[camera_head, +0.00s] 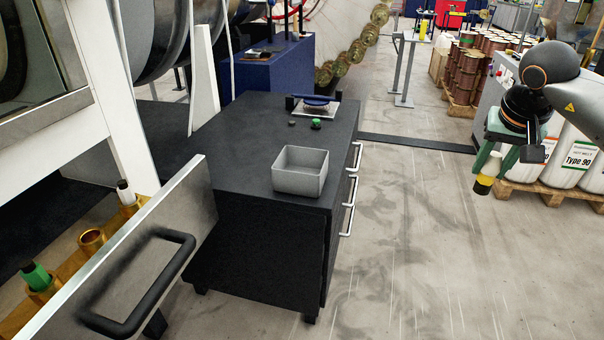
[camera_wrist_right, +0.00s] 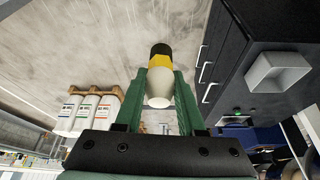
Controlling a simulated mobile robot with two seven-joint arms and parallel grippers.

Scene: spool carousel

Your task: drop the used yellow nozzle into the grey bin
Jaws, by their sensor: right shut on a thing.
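The yellow nozzle (camera_head: 484,184) has a yellow band and a dark tip. My right gripper (camera_head: 495,164), with green fingers, is shut on it and holds it in the air over the floor, to the right of the black cabinet. In the right wrist view the nozzle (camera_wrist_right: 160,75) sits between the two green fingers (camera_wrist_right: 160,92), its pale rounded end toward the camera. The grey bin (camera_head: 300,171) is an open square box on the cabinet top, well left of the gripper. It also shows in the right wrist view (camera_wrist_right: 278,71). My left gripper is not in view.
The black cabinet (camera_head: 262,120) has silver handles on its right side. A green piece (camera_head: 316,123) and a blue-handled item (camera_head: 317,100) lie behind the bin. A metal panel with a black handle (camera_head: 137,285) stands front left. Containers on a pallet (camera_head: 572,160) stand behind my right gripper.

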